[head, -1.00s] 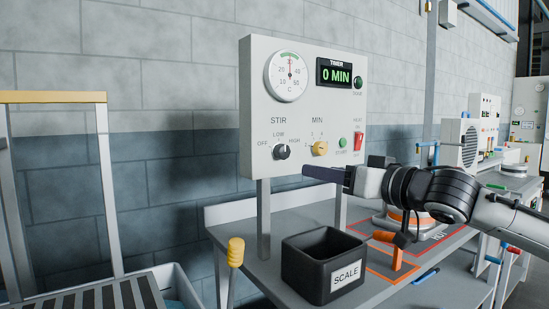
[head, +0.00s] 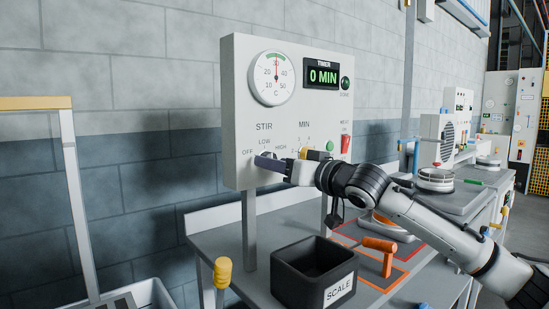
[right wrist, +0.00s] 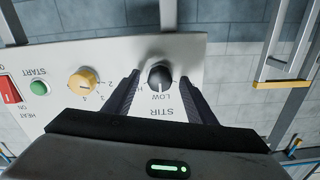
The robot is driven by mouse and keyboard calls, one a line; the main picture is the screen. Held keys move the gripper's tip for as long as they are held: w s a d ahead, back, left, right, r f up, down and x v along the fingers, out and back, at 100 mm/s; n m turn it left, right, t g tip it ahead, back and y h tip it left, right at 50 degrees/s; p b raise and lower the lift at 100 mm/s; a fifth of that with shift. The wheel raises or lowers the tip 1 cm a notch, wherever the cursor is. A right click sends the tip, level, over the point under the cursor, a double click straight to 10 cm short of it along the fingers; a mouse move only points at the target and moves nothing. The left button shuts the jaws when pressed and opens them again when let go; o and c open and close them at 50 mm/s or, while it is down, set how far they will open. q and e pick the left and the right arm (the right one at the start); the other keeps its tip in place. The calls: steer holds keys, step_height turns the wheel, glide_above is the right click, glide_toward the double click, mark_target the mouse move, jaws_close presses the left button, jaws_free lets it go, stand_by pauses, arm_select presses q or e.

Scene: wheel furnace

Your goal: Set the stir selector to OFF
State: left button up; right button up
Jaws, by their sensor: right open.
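The black stir selector knob (right wrist: 160,77) is on the white control panel (head: 232,110), below the word STIR with marks OFF, LOW and HIGH. In the right wrist view the panel is upside down, and the knob's pale mark appears to point at LOW. My right gripper (right wrist: 159,80) is open, with one finger on each side of the knob; I cannot tell whether they touch it. In the head view my right gripper (head: 262,162) is in front of the knob and mostly hides it. My left gripper is not in view.
Beside the selector are the yellow MIN knob (right wrist: 83,80), green START button (right wrist: 39,88) and red HEAT switch (right wrist: 10,90). Below are a black SCALE bin (head: 300,280), an orange-handled tool (head: 380,245) and a yellow-topped handle (head: 223,272).

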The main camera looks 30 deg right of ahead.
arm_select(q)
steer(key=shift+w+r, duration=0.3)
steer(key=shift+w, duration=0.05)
arm_select(e)
steer(key=shift+w, duration=0.55)
steer(key=c, duration=1)
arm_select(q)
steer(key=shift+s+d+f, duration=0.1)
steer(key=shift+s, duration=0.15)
arm_select(e)
steer(key=shift+a, duration=0.1)
steer(key=shift+c, duration=0.2)
